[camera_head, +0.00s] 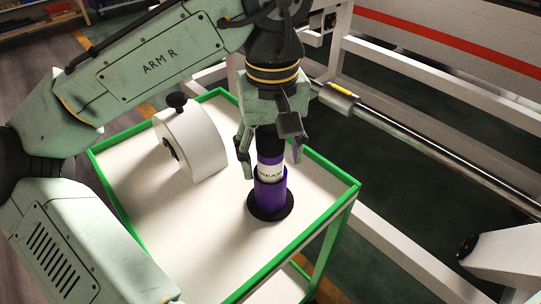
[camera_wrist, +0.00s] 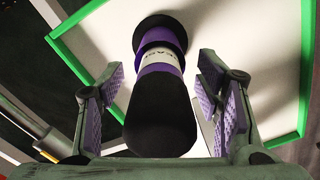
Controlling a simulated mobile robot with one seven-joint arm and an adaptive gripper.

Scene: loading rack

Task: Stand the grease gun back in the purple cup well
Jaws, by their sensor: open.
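The grease gun (camera_head: 270,168) has a black upper part, a purple band and a white label with partly readable lettering. It stands upright in the purple cup well (camera_head: 269,193), which has a round black base on the white cart top. In the wrist view the grease gun (camera_wrist: 160,115) points up toward my camera, with the cup well (camera_wrist: 160,34) beyond it. My gripper (camera_head: 270,160) is above the well, its fingers apart on either side of the grease gun. The wrist view shows gaps between both purple finger pads and the gun. The inside of the well is hidden.
The cart top (camera_head: 225,215) has a raised green rim (camera_head: 310,235). A white rounded housing with a black knob (camera_head: 195,145) stands left of the well. White rack rails and a metal bar (camera_head: 420,140) run along the right. The cart top's front is clear.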

